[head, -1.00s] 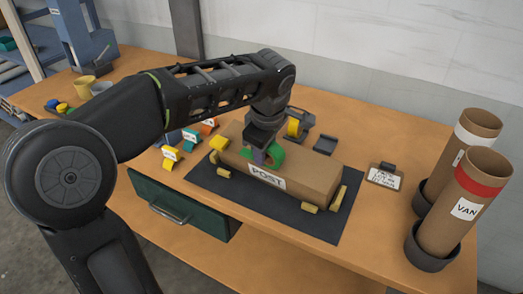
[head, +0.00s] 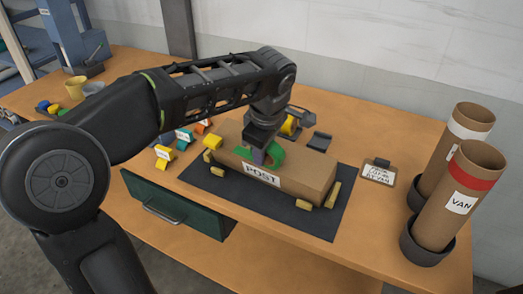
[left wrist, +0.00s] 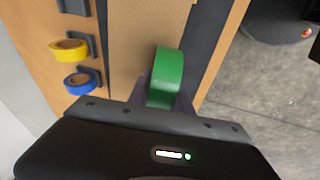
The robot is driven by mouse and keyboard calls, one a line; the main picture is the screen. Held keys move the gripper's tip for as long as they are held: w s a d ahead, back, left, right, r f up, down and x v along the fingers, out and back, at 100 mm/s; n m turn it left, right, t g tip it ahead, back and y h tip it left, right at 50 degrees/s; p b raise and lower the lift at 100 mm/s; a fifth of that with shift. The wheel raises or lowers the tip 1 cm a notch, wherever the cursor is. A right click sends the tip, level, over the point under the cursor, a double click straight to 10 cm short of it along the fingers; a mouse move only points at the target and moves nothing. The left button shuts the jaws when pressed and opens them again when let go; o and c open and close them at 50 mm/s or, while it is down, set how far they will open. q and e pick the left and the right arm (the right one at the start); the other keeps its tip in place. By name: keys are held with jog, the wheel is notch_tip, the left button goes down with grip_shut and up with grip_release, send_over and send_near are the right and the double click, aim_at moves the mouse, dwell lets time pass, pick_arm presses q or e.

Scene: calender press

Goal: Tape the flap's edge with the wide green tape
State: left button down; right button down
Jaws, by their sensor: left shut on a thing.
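The brown parcel (head: 310,172), labelled POST, lies on a dark mat (head: 337,222). My left gripper (head: 262,157) is shut on the wide green tape roll (head: 276,155), low over the top of the parcel near its middle. In the left wrist view the green tape (left wrist: 167,72) stands between purple-grey fingers over the brown cardboard (left wrist: 128,45). I cannot tell whether the roll touches the cardboard. The gripper hides part of the parcel top, and I cannot make out the flap's edge clearly. My right gripper is not in view.
Small yellow blocks (head: 333,194) sit around the parcel. A yellow roll (left wrist: 68,50) and a blue roll (left wrist: 80,83) show in the wrist view. A green drawer (head: 160,199) is below.

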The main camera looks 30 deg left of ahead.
aim_at(282, 158)
pick_arm(q)
jog(key=shift+d, duration=0.15)
jog(key=shift+d, duration=0.45)
jog(key=shift+d, duration=0.15)
dwell(0.3)
jog(key=shift+d+b, duration=0.4)
jog(key=shift+d, duration=0.05)
jog(key=shift+d, duration=0.1)
jog(key=shift+s+d, duration=0.1)
jog(key=shift+d, duration=0.4)
jog(key=shift+d, duration=0.1)
dwell(0.4)
jog(key=shift+d, duration=0.45)
jog(key=shift+d+b, duration=0.1)
jog(key=shift+b, duration=0.2)
